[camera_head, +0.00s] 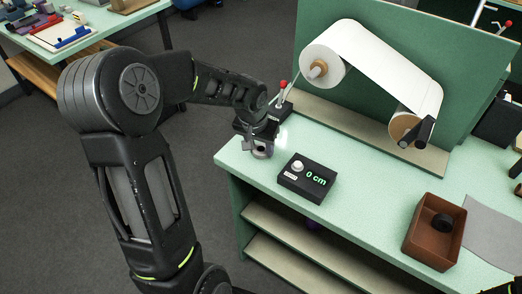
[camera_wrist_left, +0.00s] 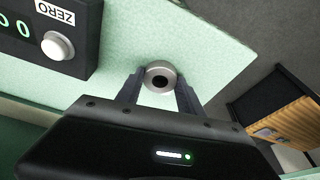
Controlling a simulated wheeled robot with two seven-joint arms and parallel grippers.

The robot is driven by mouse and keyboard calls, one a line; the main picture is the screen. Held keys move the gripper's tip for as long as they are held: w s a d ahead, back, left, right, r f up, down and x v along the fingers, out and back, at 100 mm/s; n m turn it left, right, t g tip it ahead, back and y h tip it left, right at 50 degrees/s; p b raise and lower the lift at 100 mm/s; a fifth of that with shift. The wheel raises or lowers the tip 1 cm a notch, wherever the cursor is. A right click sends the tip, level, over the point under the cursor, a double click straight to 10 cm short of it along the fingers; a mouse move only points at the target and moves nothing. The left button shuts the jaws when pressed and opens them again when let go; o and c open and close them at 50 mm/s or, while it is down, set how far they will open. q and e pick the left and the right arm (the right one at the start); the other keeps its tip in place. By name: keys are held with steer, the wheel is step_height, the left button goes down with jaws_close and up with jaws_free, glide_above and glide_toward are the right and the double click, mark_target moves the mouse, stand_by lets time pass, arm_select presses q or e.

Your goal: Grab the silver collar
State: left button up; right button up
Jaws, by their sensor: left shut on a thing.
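The silver collar (camera_wrist_left: 160,67) is a short metal ring with a dark hole, seen end-on in the left wrist view. My left gripper (camera_wrist_left: 159,88) is shut on it, one finger on each side. In the head view my left gripper (camera_head: 260,147) is over the near left corner of the green bench, with the collar largely hidden by it. I cannot tell whether the collar touches the bench top.
Behind are a red-tipped lever (camera_head: 283,90) and a white paper roll (camera_head: 330,50) on a green panel. A brown tray (camera_head: 413,235) holding a black ring (camera_head: 443,222) is at the right.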

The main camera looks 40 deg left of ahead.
arm_select(q)
steer(key=shift+c, duration=0.6)
steer(key=shift+r, duration=0.1)
steer(key=shift+r, duration=0.3)
step_height(320, 180, up, 9)
steer(key=b, duration=0.1)
steer(key=shift+r, duration=0.15)
